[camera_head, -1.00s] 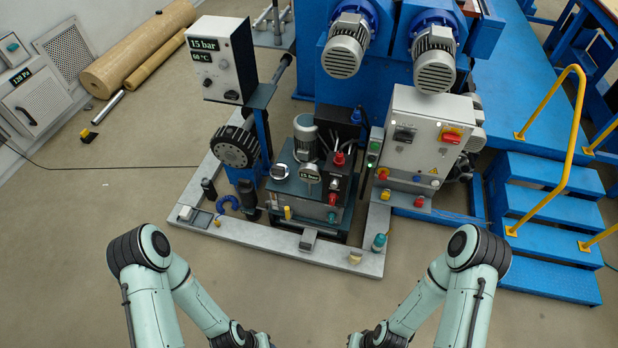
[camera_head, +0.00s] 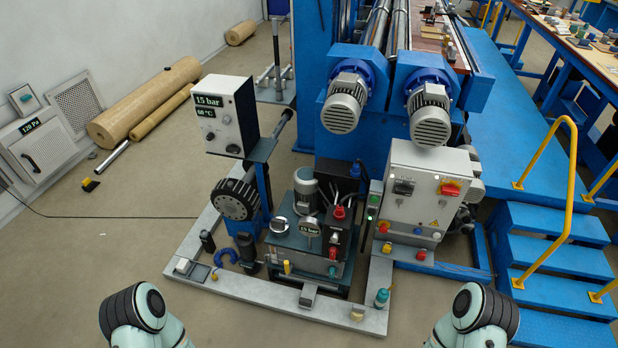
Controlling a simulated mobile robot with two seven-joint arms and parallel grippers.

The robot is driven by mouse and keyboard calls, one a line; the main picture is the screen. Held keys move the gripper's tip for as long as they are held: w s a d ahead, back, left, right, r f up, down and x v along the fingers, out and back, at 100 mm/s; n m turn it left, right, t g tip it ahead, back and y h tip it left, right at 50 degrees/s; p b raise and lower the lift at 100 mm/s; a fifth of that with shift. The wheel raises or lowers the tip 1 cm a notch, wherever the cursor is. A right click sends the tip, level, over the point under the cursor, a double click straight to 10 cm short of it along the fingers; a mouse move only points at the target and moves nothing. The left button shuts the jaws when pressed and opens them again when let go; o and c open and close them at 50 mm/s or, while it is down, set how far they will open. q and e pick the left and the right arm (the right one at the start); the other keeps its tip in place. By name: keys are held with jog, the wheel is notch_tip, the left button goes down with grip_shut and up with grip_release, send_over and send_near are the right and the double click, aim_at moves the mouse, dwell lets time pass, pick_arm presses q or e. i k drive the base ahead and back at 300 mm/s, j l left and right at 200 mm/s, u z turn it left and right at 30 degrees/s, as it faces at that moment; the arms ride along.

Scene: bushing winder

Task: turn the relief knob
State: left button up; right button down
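A teal knob (camera_head: 332,271) sits lower down. I cannot tell from any label which one is the relief knob. Only upper parts of my two arms show at the bottom edge, apart from the unit. Both grippers are out of view.
A grey control box (camera_head: 418,190) with a red-yellow switch stands right of the unit. A display box (camera_head: 225,115) reading 15 bar stands on a post at left. Blue steps (camera_head: 555,260) and a yellow handrail are at right. The front floor is clear.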

aim_at(335, 236)
jog(key=i+j, duration=0.45)
jog(key=i, duration=0.15)
jog(key=i+j+u, duration=0.1)
jog(key=i+j, duration=0.35)
jog(key=i, duration=0.15)
